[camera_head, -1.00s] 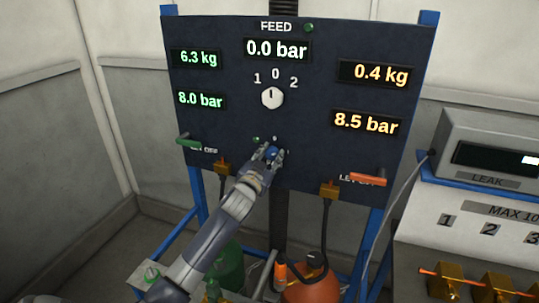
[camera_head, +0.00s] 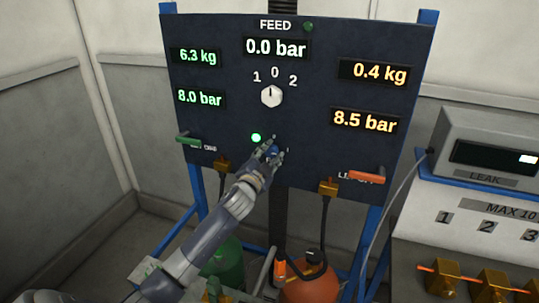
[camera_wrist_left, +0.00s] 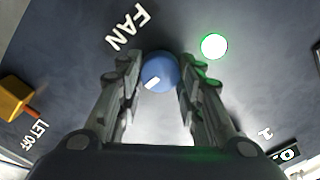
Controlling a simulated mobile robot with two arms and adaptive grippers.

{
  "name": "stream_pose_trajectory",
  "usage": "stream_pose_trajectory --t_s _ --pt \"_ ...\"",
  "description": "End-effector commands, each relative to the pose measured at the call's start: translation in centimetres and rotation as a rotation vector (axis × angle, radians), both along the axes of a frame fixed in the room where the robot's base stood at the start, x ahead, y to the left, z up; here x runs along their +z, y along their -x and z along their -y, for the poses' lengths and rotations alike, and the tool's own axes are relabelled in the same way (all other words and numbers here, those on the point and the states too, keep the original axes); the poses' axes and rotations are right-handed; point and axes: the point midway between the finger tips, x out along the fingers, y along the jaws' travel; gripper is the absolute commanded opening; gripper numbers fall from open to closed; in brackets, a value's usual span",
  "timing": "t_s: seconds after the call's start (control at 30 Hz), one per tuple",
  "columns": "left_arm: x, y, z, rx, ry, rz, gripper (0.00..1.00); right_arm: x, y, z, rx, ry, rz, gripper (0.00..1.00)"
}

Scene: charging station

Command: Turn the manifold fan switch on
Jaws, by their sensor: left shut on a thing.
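The blue fan switch (camera_wrist_left: 160,72) is a round knob with a white mark on the dark panel (camera_head: 225,125). In the left wrist view it sits between the two fingers of my left gripper (camera_wrist_left: 160,80), next to the word FAN. In the head view my left gripper (camera_head: 270,150) is at the panel's lower middle, shut on the knob and covering most of it. A round green lamp (camera_wrist_left: 214,46) beside the knob is lit; it also shows in the head view (camera_head: 256,138). My right gripper is not in view.
A white feed selector (camera_head: 271,96) is above the gripper, its mark near 0. A green lever (camera_head: 188,139) is at left and an orange lever (camera_head: 366,176) at right. Hoses and cylinders stand below the panel. A leak meter (camera_head: 490,150) stands at the right.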

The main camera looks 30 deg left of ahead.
Motion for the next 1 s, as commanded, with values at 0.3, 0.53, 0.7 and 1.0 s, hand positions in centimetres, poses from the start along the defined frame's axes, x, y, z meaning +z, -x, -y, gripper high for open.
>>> stream_pose_trajectory --t_s 0.3,0.53,0.7,1.0 --pt "0.2 0.0 -0.1 0.001 -0.005 0.002 0.36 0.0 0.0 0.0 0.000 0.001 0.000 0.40" --pt "0.1 0.0 -0.1 0.001 -0.002 0.001 0.54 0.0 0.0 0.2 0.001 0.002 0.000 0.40" --pt "0.0 0.0 0.0 0.001 -0.001 0.000 0.54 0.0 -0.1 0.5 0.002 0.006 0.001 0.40" --pt "-0.1 2.6 0.7 -0.001 -0.001 -0.002 0.54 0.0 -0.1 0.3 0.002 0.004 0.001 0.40"
